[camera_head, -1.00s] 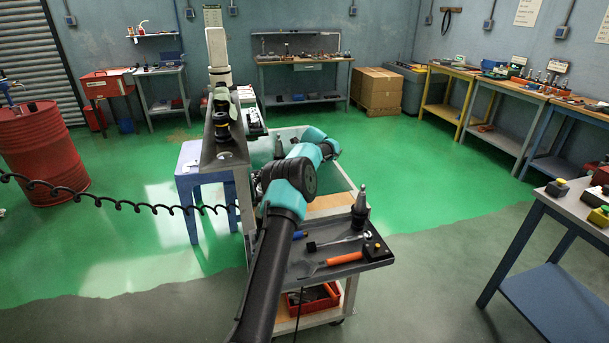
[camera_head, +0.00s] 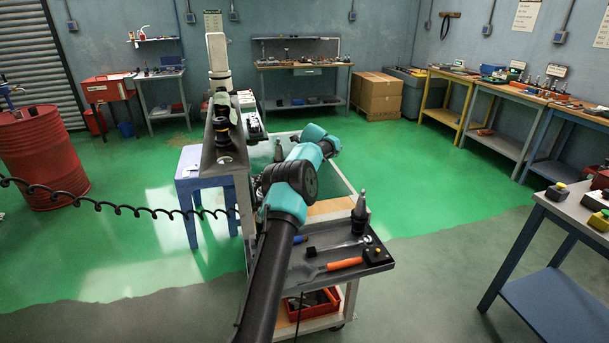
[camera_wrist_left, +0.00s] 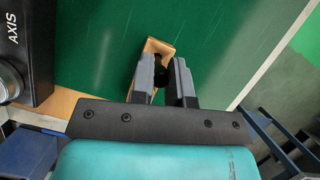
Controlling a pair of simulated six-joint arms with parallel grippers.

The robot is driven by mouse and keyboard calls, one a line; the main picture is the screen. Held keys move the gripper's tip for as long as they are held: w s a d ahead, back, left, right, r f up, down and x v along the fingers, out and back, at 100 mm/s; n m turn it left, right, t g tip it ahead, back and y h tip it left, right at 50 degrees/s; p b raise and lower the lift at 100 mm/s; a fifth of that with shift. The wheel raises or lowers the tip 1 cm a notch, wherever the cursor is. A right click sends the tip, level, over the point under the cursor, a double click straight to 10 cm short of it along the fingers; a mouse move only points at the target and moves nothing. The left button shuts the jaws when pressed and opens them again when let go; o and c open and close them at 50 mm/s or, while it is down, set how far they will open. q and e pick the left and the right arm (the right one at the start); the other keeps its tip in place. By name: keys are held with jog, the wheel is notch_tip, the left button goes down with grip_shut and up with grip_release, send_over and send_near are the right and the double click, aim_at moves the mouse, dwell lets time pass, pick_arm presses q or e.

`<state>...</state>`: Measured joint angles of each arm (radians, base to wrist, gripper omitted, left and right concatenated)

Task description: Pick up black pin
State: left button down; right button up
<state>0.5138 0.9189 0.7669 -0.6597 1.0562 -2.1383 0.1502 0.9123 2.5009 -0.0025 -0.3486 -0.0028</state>
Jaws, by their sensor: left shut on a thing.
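My left gripper (camera_wrist_left: 161,82) shows in the left wrist view with its two grey fingers close together. A small black pin (camera_wrist_left: 160,72) sits between the fingertips, and the gripper is shut on it. Only part of the pin shows, as the fingers cover its sides. A brown box-like thing (camera_wrist_left: 152,46) shows just beyond the fingertips; I cannot tell whether the pin touches it. In the head view my teal and black arm reaches over the cart, and its gripper is hidden. My right gripper is in neither view.
The white cart (camera_head: 349,300) has a dark front tray (camera_head: 300,272) with an orange-handled tool (camera_head: 345,264) and an upright tool holder (camera_head: 359,215). A black box marked AXIS (camera_wrist_left: 25,50) is at the left of the wrist view.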

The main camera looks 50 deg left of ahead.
pick_arm(q)
notch_tip(320, 180, up, 7)
dwell(0.3)
jog(key=shift+d, duration=0.15)
dwell(0.5)
